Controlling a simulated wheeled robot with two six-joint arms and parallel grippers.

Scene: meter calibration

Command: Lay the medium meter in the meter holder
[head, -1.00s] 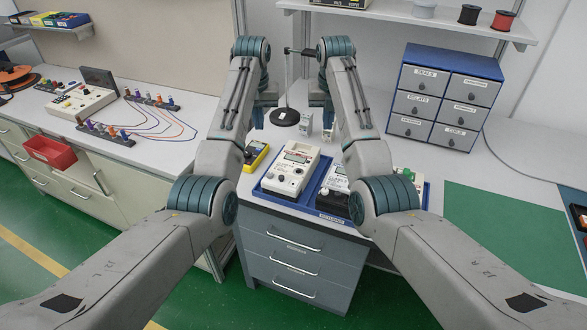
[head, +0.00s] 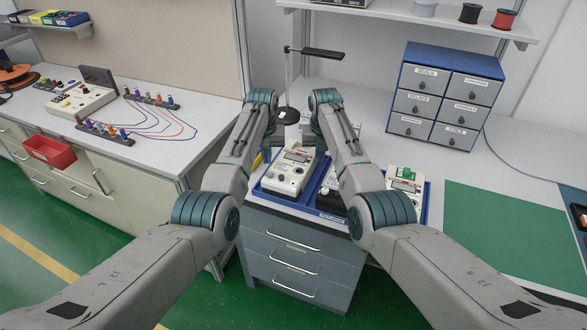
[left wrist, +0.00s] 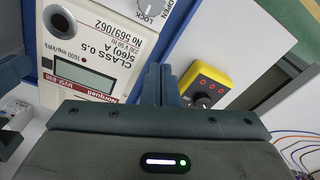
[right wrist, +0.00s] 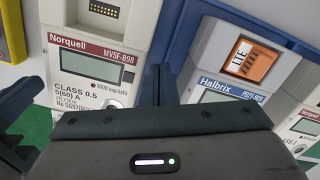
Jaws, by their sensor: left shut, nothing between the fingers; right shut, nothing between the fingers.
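A white Norquell meter (head: 290,174) lies face up in the left of a blue tray (head: 262,192). It shows upside down in the left wrist view (left wrist: 92,55) and between other devices in the right wrist view (right wrist: 95,60). A Halbrix meter (right wrist: 208,85) lies to its right, mostly behind my right arm in the head view. Which one is the medium meter, and where the holder is, I cannot tell. My left gripper (left wrist: 168,85) is shut and empty above the gap between Norquell and a yellow device. My right gripper (right wrist: 158,85) is shut and empty above the gap between Norquell and Halbrix.
A third meter with a green top (head: 405,182) lies at the tray's right. The yellow device (left wrist: 205,82) is left of the tray. A thin stand with a black arm (head: 322,53) rises behind. A blue drawer cabinet (head: 445,95) and a bare green mat (head: 500,230) are to the right.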

